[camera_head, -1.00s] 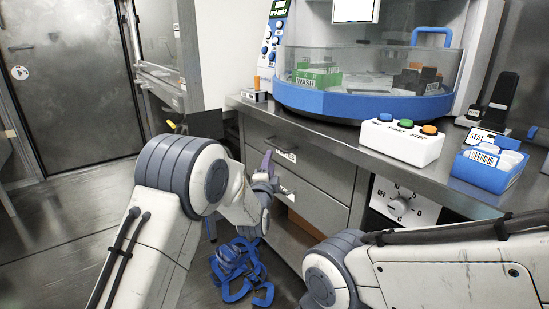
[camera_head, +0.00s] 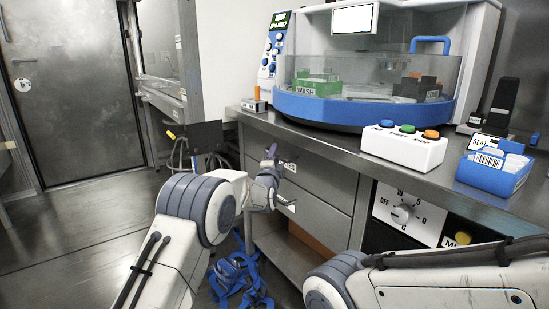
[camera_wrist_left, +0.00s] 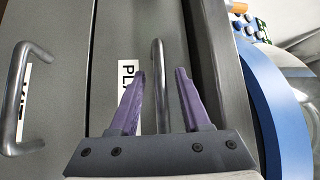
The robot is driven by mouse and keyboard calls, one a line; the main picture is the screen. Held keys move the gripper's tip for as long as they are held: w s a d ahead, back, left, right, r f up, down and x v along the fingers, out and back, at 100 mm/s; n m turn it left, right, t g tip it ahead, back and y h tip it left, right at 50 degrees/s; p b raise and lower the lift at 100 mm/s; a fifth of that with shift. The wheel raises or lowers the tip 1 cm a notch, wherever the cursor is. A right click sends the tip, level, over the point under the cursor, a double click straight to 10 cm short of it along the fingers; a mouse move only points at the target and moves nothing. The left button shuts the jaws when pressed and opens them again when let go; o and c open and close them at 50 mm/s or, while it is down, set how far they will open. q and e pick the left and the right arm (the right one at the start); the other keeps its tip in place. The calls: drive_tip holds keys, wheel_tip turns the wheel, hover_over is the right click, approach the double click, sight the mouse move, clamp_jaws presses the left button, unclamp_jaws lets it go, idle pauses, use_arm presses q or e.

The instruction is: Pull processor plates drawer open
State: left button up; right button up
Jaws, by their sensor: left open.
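The processor plates drawer (camera_head: 332,182) is the upper drawer under the counter, and it looks shut. In the left wrist view its bar handle (camera_wrist_left: 158,75) stands between my fingers, next to a white label (camera_wrist_left: 126,78) of which "PL" can be read. My left gripper (camera_wrist_left: 161,73) is open, with one purple finger on each side of the handle and a visible gap to both. In the head view my left gripper (camera_head: 277,165) is at the front of this drawer, partly hiding its handle. My right arm shows at the lower right, but its gripper is out of view.
A lower drawer (camera_head: 315,212) has its own handle (camera_wrist_left: 40,95). On the counter stand a blue-based plate processor (camera_head: 330,110), a white button box (camera_head: 404,148) and a blue container (camera_head: 492,172). Blue straps (camera_head: 238,278) lie on the floor below. Open floor is at the left.

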use_arm(q)
clamp_jaws()
idle(1.4)
